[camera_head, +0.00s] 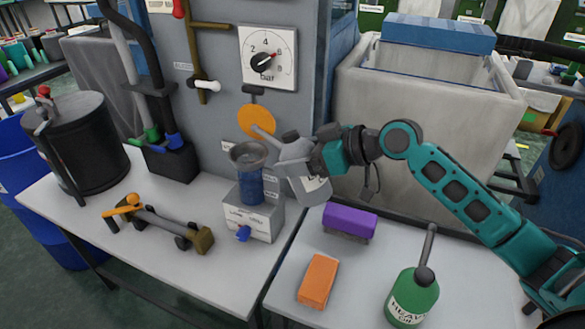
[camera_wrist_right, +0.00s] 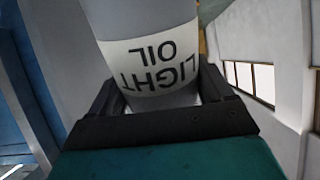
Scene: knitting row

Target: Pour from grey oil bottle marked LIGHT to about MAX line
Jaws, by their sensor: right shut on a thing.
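The grey oil bottle (camera_head: 300,174) is in my right gripper (camera_head: 322,160), tilted toward the left with its spout pointing up and left, above the funnel. In the right wrist view the bottle (camera_wrist_right: 150,25) shows its LIGHT OIL label between the two fingers of the right gripper (camera_wrist_right: 165,120). The metal funnel (camera_head: 248,155) sits on top of a blue see-through cup (camera_head: 250,188) on a grey box (camera_head: 255,218). Small marks stand beside the cup; I cannot read a MAX line or the oil level clearly. No stream of oil shows. My left gripper is not in view.
A green HEAVY OIL bottle (camera_head: 412,295), an orange block (camera_head: 318,281) and a purple brush (camera_head: 349,221) are on the right table. A tool with an orange knob (camera_head: 160,222) and a black tank (camera_head: 82,145) are at left. A pressure gauge (camera_head: 267,58) hangs behind.

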